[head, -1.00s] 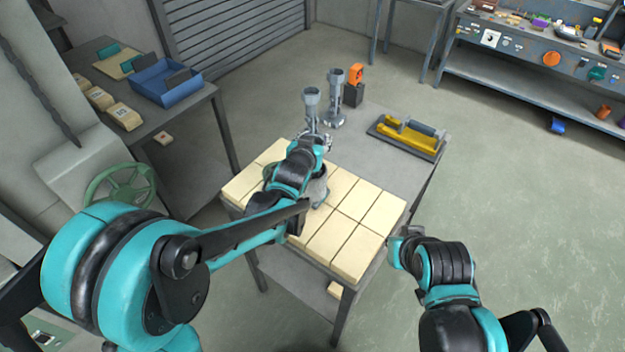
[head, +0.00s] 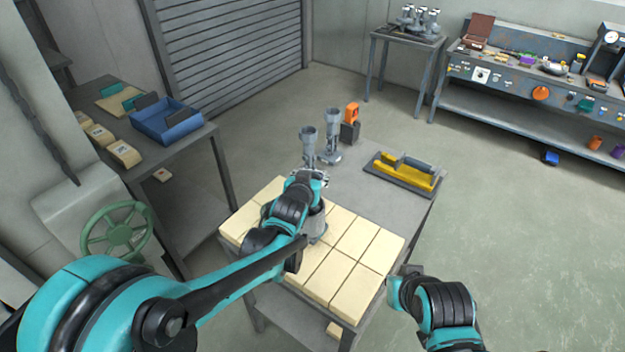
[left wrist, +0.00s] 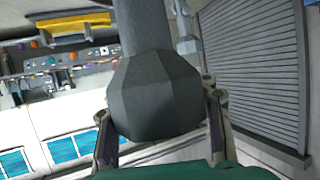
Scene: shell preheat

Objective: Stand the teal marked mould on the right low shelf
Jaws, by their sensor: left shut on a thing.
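A grey mould (left wrist: 155,95) sits between the fingers of my left gripper (left wrist: 160,125), which is shut on its wide faceted part; a narrower neck runs on from it. No teal mark shows on the visible side. In the head view my left gripper (head: 311,178) is over the near table, and a grey body (head: 319,228), probably the held mould's lower part, shows beside my forearm; whether it touches the tiles is unclear. Two more grey moulds (head: 308,145) (head: 332,138) stand upright beyond. My right gripper (head: 408,272) is right of the table, its jaws unclear.
Pale tiles (head: 345,265) cover the table's near part. A yellow item in a dark tray (head: 402,177) and an orange device (head: 351,114) stand on it. A bench at the right has a low shelf (head: 500,115). A small back table (head: 400,38) holds several grey moulds.

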